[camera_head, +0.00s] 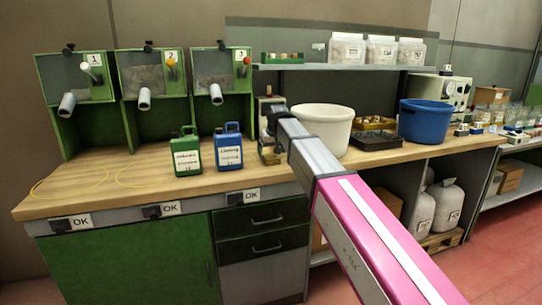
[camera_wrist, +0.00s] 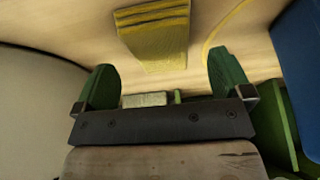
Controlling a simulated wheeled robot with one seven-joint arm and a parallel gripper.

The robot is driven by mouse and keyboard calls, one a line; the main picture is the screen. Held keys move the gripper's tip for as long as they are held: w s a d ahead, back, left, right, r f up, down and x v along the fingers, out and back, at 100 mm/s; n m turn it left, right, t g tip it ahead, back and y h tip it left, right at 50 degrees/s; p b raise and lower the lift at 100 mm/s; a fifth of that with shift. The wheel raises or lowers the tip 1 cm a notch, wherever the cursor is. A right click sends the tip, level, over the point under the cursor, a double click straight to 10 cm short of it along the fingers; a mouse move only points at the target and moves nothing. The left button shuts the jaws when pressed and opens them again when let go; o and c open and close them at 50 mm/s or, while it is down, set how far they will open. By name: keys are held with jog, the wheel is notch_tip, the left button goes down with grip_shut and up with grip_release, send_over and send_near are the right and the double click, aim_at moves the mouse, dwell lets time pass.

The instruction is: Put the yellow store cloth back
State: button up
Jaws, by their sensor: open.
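The yellow cloth (camera_wrist: 155,38), folded with darker stripes, lies on the wooden bench top at the top middle of the wrist view. In the head view my gripper (camera_head: 268,142) is over the bench between the blue canister and the white bucket.
A green canister (camera_head: 186,155) and a blue canister (camera_head: 229,150) stand left of my gripper. A white bucket (camera_head: 325,125), dark trays (camera_head: 375,140) and a blue bucket (camera_head: 421,122) stand to the right. Three numbered green dispensers (camera_head: 145,80) are behind.

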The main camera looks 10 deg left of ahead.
jog(key=v, duration=0.9)
jog(key=shift+w+f, duration=0.1)
